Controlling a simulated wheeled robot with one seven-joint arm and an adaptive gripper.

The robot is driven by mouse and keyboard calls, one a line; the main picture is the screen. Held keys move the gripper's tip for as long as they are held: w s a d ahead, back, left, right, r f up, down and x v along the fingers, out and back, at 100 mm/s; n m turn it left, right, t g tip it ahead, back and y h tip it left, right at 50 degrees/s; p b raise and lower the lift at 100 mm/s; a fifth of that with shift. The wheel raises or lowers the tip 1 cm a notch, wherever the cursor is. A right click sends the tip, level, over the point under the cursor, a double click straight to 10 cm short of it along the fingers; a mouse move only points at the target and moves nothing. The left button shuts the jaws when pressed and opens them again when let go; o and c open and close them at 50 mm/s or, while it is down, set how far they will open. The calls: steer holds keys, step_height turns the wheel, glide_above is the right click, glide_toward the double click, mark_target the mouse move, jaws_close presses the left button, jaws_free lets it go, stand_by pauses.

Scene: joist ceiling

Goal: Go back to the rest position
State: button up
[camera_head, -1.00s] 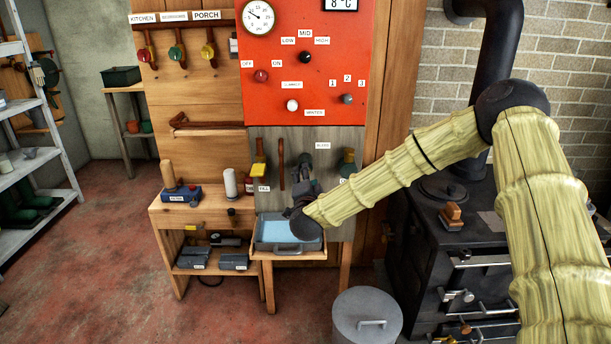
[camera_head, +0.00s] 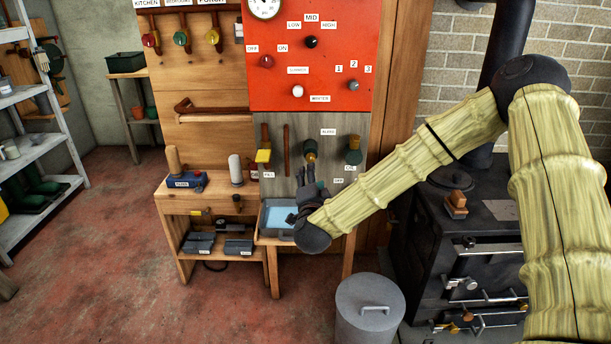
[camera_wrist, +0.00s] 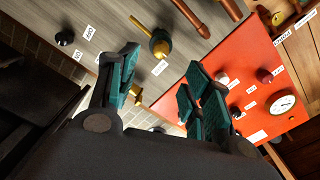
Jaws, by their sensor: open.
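My gripper (camera_head: 312,192) is at the end of my arm, in front of the grey panel (camera_head: 272,140) and just above the blue-lined tray (camera_head: 268,222). In the wrist view my gripper (camera_wrist: 155,85) has its two teal-padded fingers spread apart with nothing between them. Beyond the fingers are a brass-handled valve (camera_wrist: 158,42) on the grey panel and the red control panel (camera_wrist: 225,75). In the head view my wrist hides part of the tray.
A black stove (camera_head: 465,250) with a flue stands at the right. A lidded grey bin (camera_head: 370,305) is on the floor below my arm. A low wooden bench (camera_head: 205,205) with tools stands left of the tray. The red floor at left (camera_head: 110,250) is clear.

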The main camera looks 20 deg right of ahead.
steer(key=s+a+f+n+g+y+p, duration=0.3)
steer(key=s+a+f+n+g, duration=0.15)
steer(key=s+f, duration=0.6)
steer(key=s+a+f+n+g+y+p, duration=0.3)
steer(key=s+f+n, duration=0.35)
steer(key=f, duration=0.65)
steer(key=s+d+f+n+g+p, duration=0.1)
steer(key=s+d+f+g, duration=0.1)
steer(key=s, duration=0.9)
steer(key=s+d+f+n+g+p, duration=0.2)
steer(key=s+f+g, duration=0.1)
steer(key=s, duration=0.9)
steer(key=s+d+f+n+g+h+p, duration=0.1)
steer(key=s+g, duration=0.4)
steer(key=s, duration=0.6)
steer(key=shift+s+d+f+n+p, duration=0.45)
steer(key=shift+d+f, duration=0.3)
steer(key=shift+f, duration=0.15)
